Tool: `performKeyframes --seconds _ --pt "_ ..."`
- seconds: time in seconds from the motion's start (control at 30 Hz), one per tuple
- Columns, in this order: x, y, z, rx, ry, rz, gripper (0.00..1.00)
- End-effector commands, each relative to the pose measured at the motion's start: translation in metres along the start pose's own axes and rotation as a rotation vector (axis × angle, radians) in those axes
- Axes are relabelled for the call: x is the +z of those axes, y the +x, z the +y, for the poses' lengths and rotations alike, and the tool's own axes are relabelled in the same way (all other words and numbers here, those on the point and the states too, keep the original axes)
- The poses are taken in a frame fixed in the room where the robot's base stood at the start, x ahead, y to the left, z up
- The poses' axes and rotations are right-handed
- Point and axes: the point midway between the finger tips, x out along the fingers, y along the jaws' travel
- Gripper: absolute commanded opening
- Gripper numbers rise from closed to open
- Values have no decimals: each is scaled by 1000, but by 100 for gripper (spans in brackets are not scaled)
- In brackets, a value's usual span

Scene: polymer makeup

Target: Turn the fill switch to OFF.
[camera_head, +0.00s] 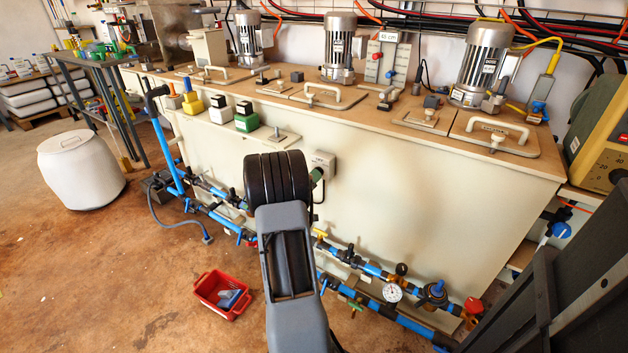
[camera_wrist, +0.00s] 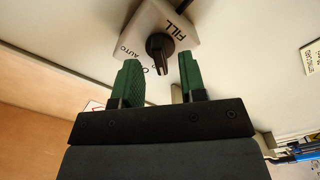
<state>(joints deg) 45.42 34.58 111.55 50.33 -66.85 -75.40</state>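The fill switch is a grey box with a black knob (camera_wrist: 160,46) and the words FILL and AUTO on its face. Another label beside the knob is partly hidden by the left finger. The knob's bar points roughly down in the wrist view, towards my gripper; its exact setting is hard to read. The switch box (camera_head: 322,161) also shows on the tank's front wall in the head view. My gripper (camera_wrist: 159,60) is open, with green fingers on either side just short of the knob and no contact visible. In the head view my arm hides most of it.
A cream tank with a wooden top (camera_head: 385,103) carries several motors and handled lids. Blue pipes with valves and a gauge (camera_head: 392,292) run low along its front. A red bin (camera_head: 221,294) and a white drum (camera_head: 80,170) stand on the floor. A dark cable leaves the switch box.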

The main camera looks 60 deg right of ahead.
Motion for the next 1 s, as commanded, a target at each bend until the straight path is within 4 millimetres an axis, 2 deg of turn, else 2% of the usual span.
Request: performKeyframes --seconds 0.2,0.57,0.9,1.0 --pt "1 16 0 0 0 -1 38" --pt "0 18 0 -1 0 0 38" --pt "0 18 0 -1 0 0 6" --pt "0 18 0 -1 0 0 0"
